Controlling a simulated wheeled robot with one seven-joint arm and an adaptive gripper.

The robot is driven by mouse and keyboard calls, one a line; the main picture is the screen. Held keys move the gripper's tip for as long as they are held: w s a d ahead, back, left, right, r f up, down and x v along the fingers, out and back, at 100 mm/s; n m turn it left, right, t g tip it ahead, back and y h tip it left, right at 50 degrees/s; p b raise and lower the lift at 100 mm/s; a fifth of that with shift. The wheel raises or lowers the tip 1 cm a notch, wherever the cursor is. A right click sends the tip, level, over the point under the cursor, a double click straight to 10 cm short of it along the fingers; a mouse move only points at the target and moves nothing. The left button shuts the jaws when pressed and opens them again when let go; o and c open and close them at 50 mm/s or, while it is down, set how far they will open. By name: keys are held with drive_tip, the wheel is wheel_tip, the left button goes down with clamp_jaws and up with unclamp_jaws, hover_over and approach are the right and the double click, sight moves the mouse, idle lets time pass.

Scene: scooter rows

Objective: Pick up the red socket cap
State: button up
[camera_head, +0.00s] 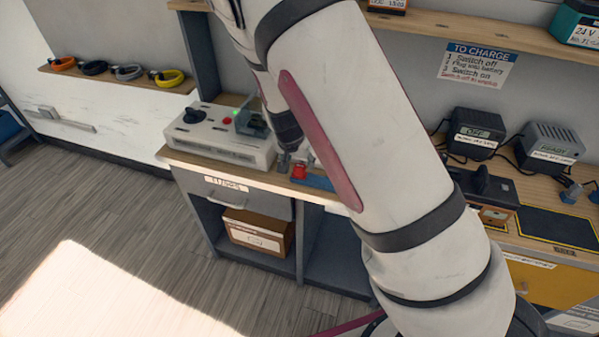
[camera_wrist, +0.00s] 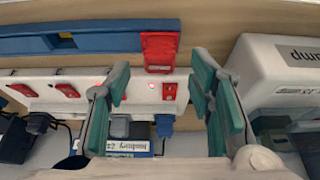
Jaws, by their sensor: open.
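The red socket cap (camera_wrist: 158,52) shows at the top middle of the wrist view, beside the right end of a blue tray or rail (camera_wrist: 90,38). In the head view a small red piece, which looks like the same cap (camera_head: 299,171), sits on the bench near its front edge. My gripper (camera_wrist: 160,80) is open and empty, its green-padded fingers spread left and right. The cap lies ahead of the gap between the fingertips, with no contact visible. In the head view my gripper (camera_head: 287,160) is small and partly hidden by my arm.
A white power strip (camera_wrist: 55,93) with red switches and plugged-in leads runs behind the fingers. A white box (camera_wrist: 285,65) stands close to the right finger. In the head view a grey control box (camera_head: 215,138) stands left of my gripper; chargers (camera_head: 474,132) stand right.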

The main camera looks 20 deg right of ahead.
sight(300, 166)
drive_tip(key=shift+x, duration=1.55)
drive_tip(key=shift+s, duration=0.1)
drive_tip(key=shift+c, duration=0.3)
clamp_jaws()
